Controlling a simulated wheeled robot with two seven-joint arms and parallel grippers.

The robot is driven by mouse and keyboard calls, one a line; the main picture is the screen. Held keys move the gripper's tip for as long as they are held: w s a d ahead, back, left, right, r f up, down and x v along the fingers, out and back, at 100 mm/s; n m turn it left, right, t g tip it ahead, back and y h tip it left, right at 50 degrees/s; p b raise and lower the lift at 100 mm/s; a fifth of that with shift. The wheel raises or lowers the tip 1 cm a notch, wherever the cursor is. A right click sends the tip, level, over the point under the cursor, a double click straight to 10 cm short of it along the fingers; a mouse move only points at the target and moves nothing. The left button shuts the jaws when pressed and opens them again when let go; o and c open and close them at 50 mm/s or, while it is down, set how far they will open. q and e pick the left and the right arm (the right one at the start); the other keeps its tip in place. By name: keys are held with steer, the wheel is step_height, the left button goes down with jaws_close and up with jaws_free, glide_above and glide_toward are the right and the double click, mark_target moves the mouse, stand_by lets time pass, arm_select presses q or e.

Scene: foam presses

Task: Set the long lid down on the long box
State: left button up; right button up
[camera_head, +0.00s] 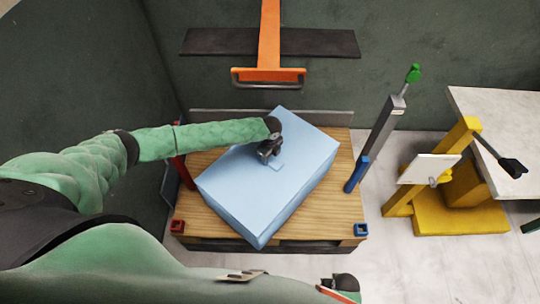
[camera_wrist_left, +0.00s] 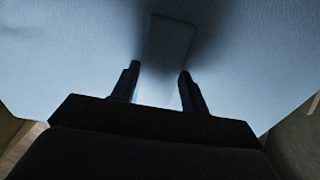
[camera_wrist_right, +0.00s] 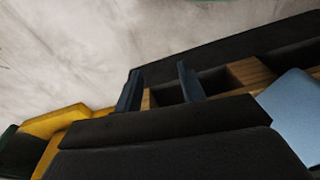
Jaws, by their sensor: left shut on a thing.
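A long light-blue block shape (camera_head: 240,192) lies at a slant over the wooden pallet top in the head view. Its upper face, the long lid, carries a small raised tab; the tab also shows in the left wrist view (camera_wrist_left: 165,45). My left gripper (camera_head: 271,156) is at the tab, fingers on either side, shut on it. I cannot make out a seam between the lid and the long box, so I cannot tell whether they touch. My right gripper (camera_wrist_right: 158,88) is open and empty, low at the front right, with a blue corner (camera_wrist_right: 295,110) to the right of it.
The wooden pallet (camera_head: 190,220) has a red corner bracket (camera_head: 178,226) and a blue one (camera_head: 361,230). A grey post (camera_head: 380,135) with a green knob stands right of it. A yellow stand (camera_head: 450,215) and a white table (camera_head: 505,115) are farther right. An orange press (camera_head: 268,75) hangs behind.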

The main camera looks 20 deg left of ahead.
arm_select(q)
steer(key=shift+f, duration=0.35)
steer(key=shift+f+b, duration=0.3)
steer(key=shift+f, duration=0.2)
arm_select(e)
steer(key=r, duration=0.1)
steer(key=w+r, duration=0.1)
steer(key=r, duration=0.1)
steer(key=shift+w+d, duration=0.2)
steer(key=shift+d, duration=0.15)
steer(key=shift+a, duration=0.1)
arm_select(q)
steer(key=o, duration=1.1)
arm_select(e)
steer(key=shift+s+a, duration=0.15)
steer(key=shift+a, duration=0.15)
